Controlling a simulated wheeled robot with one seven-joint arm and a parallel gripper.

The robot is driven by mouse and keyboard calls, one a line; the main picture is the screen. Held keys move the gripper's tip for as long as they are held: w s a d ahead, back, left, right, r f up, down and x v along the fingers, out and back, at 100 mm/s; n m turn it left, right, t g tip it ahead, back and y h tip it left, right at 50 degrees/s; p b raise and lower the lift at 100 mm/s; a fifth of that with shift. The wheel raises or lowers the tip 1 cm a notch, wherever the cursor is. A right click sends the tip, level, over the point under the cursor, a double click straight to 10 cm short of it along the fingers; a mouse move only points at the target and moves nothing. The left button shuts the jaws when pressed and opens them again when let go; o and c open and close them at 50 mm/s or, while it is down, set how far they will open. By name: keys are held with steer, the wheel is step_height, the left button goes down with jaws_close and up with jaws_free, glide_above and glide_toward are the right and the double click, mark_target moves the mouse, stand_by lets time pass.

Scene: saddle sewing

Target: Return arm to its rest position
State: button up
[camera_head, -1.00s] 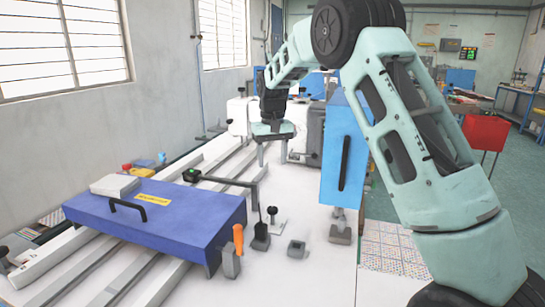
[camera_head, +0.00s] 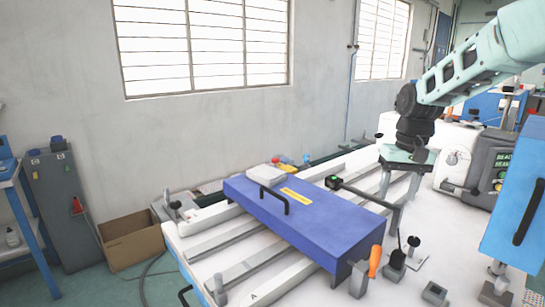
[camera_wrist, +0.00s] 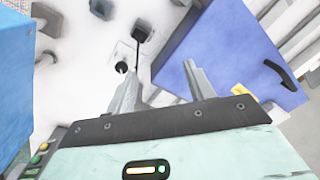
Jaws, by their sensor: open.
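My pale green arm (camera_head: 475,68) reaches in from the right of the head view. My gripper (camera_head: 400,190) points down above the white bench, beyond the blue box (camera_head: 300,222). Its two grey fingers are apart, with nothing between them. In the wrist view my gripper (camera_wrist: 162,75) is open, its fingers spread over the white bench top and the edge of the blue box (camera_wrist: 222,62). The fingers look clear of the bench and of the box.
A blue upright panel (camera_head: 517,195) stands at the right, near the arm. An orange-handled tool (camera_head: 375,261) and small fixtures stand on the bench front. A cardboard box (camera_head: 130,240) is on the floor at left.

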steer(key=s+a+n, duration=0.3)
steer(key=s+a, duration=0.6)
steer(key=a, duration=0.1)
steer(key=s+a+f+n, duration=0.2)
steer(key=s+a, duration=0.1)
steer(key=s, duration=0.9)
steer(key=s+a+f+n, duration=0.2)
steer(key=s+a+n, duration=0.1)
steer(key=s, duration=1)
steer(key=shift+s+a+f+n, duration=0.25)
steer(key=shift+a+f+n, duration=0.1)
steer(key=shift+a, duration=0.25)
